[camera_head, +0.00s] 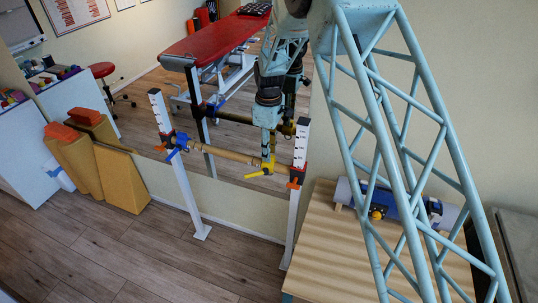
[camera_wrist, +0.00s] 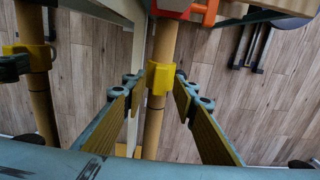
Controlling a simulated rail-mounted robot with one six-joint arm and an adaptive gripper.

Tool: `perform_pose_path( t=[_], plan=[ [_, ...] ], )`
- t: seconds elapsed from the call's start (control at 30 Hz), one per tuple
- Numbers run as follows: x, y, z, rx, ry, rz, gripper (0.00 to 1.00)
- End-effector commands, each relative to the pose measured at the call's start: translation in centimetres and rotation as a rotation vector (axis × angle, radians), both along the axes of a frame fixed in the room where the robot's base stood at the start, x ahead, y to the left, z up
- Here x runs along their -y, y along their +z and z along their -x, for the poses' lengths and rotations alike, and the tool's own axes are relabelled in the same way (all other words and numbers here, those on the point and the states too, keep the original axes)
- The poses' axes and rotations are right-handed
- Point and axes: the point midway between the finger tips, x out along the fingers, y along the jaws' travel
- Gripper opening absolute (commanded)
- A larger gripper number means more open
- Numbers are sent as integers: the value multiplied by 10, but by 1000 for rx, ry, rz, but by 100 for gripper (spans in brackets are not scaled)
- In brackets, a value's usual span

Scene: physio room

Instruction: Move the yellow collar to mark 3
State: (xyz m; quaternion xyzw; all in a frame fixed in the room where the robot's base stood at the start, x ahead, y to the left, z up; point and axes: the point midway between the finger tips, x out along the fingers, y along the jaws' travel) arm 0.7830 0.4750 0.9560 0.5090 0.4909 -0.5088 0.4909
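The yellow collar (camera_head: 267,164) sits on a wooden bar (camera_head: 232,155) near its right end in the head view. In the wrist view the collar (camera_wrist: 160,78) wraps the upright-looking bar (camera_wrist: 155,128). My gripper (camera_head: 268,150) points down at the collar. In the wrist view my gripper (camera_wrist: 161,88) has its two fingers spread, one on each side of the collar, with narrow gaps showing. The bar spans two white posts, left (camera_head: 159,113) and right (camera_head: 301,146), with black scale marks. Their numbers are too small to read.
A blue clamp (camera_head: 177,143) holds the bar's left end, and an orange-red bracket (camera_head: 297,173) is at the right post. A mirror behind reflects the bar and a red couch (camera_head: 215,42). A wooden table (camera_head: 335,245) stands at right; tan wedges (camera_head: 118,178) stand left. Front floor is clear.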

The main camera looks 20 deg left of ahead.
Motion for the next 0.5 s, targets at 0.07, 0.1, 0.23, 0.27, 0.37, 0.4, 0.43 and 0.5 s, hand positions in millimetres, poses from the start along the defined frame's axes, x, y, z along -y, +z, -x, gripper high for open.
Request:
perform_pose_path(
  t=[0.07, 0.1, 0.23, 0.27, 0.37, 0.4, 0.43, 0.5],
  plan=[
    [0, -7, 0, -1, 0, 1, 26],
    [0, -9, 1, -1, 0, 1, 26],
    [0, -14, 0, -1, 0, 1, 26],
    [0, -14, 0, -1, 0, 1, 26],
    [0, -15, 0, -1, 0, 0, 26],
    [0, -15, 0, 0, 0, 0, 26],
    [0, -15, 0, 0, 0, 0, 26],
    [0, -15, 0, 0, 0, 0, 26]
  ],
)
